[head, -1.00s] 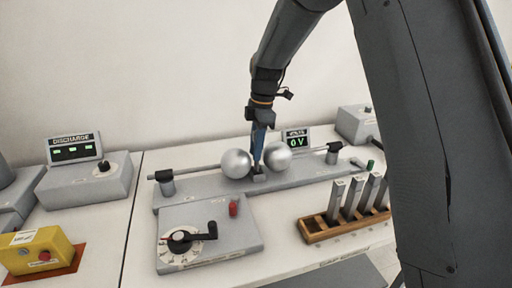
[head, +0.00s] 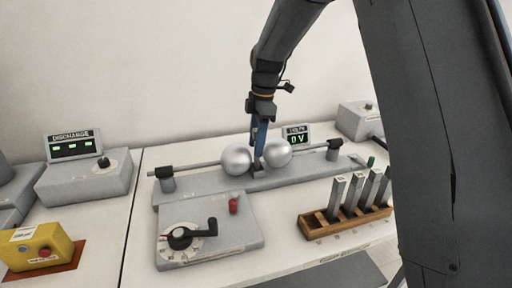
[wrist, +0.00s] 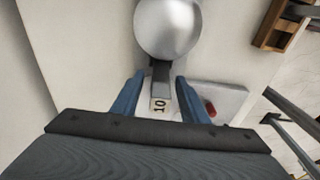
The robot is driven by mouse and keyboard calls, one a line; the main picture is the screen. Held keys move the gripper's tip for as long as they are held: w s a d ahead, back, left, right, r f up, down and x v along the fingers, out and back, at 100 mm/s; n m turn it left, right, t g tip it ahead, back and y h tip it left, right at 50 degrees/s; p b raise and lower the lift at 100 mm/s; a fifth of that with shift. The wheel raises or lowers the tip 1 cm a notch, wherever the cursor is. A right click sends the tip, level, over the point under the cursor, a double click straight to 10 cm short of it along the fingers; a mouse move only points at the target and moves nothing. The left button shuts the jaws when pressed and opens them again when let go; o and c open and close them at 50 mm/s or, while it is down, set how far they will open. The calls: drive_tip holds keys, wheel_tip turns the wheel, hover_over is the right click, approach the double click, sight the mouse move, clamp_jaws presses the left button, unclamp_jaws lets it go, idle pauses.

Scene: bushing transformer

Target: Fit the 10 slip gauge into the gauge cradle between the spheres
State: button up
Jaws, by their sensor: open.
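My gripper (head: 258,147) points down between the two polished spheres, the left one (head: 236,159) and the right one (head: 277,152). In the wrist view its blue fingers (wrist: 159,98) are spread, with a gap on each side of the 10 slip gauge (wrist: 159,104). The gauge's "10" label faces the camera. The gauge stands between the fingers, close to the one sphere seen there (wrist: 167,27). The grey gauge cradle (head: 258,174) shows below the fingertips in the head view. How deep the gauge sits in it is hard to tell.
A wooden rack (head: 318,226) with several upright gauges stands front right. A control box with a black crank (head: 196,234) and red knob (head: 234,205) is in front of the spheres. The voltage display (head: 296,136) behind reads 0 V. A yellow box (head: 38,249) is far left.

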wheel_tip(320, 180, up, 11)
drive_tip(key=d+b, duration=0.1)
drive_tip(key=b, duration=0.2)
drive_tip(key=shift+w+d+f, duration=0.15)
